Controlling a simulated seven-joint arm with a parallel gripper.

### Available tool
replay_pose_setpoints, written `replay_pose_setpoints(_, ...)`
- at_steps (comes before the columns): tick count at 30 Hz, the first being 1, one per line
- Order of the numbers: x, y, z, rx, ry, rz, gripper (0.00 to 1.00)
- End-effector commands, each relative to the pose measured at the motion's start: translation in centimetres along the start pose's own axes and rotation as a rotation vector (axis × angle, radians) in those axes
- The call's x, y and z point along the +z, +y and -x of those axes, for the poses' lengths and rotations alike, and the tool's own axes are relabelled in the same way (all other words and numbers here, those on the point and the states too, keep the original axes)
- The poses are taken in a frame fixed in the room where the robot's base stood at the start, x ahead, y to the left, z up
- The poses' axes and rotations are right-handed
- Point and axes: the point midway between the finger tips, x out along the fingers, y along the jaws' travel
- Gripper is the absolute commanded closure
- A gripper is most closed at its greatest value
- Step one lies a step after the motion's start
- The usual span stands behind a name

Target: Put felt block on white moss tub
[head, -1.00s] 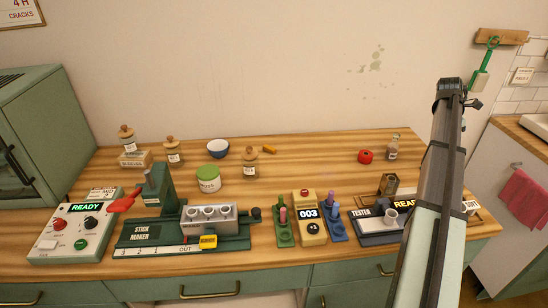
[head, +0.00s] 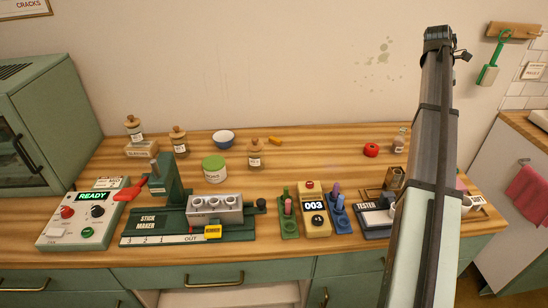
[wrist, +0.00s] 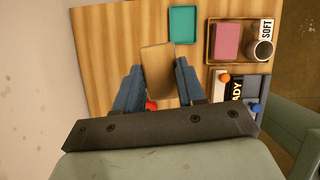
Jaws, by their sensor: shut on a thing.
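My gripper (wrist: 158,84) shows in the wrist view, its blue fingers shut on a tan-brown block, which I take as the felt block (wrist: 157,66). The block is held above the wooden table, slightly tilted in the picture. In the head view my arm covers most of that area. A brown object (head: 396,177) shows there beside the tester, and I cannot tell if it is the held block. A white tub with a green lid (head: 213,163), which I take as the moss tub, stands upright left of the table's middle. Its lid is bare and well apart from my gripper.
The stick maker (head: 150,222) stands in front of the tub. A red round thing (head: 371,150) is at the back right. A wooden tray (wrist: 209,45) holds a pink block.

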Motion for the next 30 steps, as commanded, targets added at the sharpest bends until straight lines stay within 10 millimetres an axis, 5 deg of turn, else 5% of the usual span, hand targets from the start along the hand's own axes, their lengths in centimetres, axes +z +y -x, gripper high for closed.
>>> replay_pose_setpoints(15,-17.0,8.8,7.1,0.103,0.0,0.25,0.9)
replay_pose_setpoints(30,-34.1,12.7,14.2,0.202,0.0,0.488,0.9)
